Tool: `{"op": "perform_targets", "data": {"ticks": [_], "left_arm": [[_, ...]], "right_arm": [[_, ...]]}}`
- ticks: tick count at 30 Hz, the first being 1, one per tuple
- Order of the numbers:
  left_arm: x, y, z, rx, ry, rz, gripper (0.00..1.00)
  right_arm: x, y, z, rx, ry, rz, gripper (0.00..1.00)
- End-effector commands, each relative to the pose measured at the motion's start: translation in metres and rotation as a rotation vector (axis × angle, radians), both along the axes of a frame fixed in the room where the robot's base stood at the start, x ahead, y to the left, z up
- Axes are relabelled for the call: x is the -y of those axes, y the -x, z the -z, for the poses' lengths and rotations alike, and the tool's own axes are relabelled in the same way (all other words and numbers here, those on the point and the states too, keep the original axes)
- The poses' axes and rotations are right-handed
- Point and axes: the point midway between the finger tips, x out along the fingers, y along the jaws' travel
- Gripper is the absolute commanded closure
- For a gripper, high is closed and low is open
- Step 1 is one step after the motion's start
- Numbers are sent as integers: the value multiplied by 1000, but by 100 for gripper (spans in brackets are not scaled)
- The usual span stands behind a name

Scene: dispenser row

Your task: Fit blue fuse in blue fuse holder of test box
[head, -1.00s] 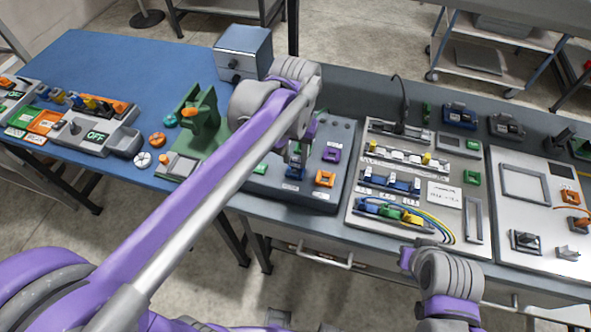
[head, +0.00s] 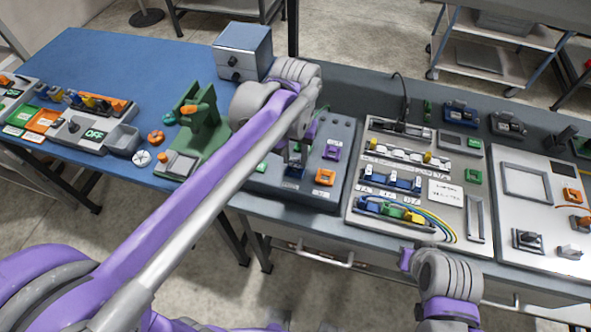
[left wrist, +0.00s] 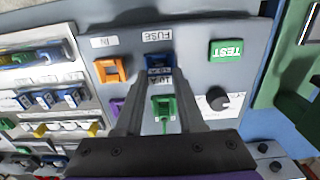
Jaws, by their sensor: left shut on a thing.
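The grey test box (head: 338,190) stands on the bench in the middle of the head view and fills the middle of the left wrist view (left wrist: 196,60). My left gripper (head: 297,158) is over its front part, pointing down. In the left wrist view its fingertips (left wrist: 161,80) are shut on the blue fuse (left wrist: 158,63), at the blue fuse holder (head: 292,172) near the FUSE label. The fingers hide much of the fuse and holder. I cannot tell whether the fuse is seated.
Around the holder the box has an orange socket (left wrist: 109,70), a green button (left wrist: 226,50), a dark knob (left wrist: 217,98) and a purple socket (head: 331,153). A fuse rack panel (head: 362,213) lies to the right. A green stand (head: 205,135) is on the left.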

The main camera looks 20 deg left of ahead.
Motion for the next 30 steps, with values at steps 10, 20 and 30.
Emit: {"op": "perform_targets", "data": {"ticks": [10,20,30], "left_arm": [[0,0,8,-1,0,0,100],[0,0,9,-1,0,0,100],[0,0,9,0,0,0,35]], "right_arm": [[0,2,6,-4,0,0,100],[0,2,6,-4,0,0,100],[0,2,6,-4,0,0,100]]}}
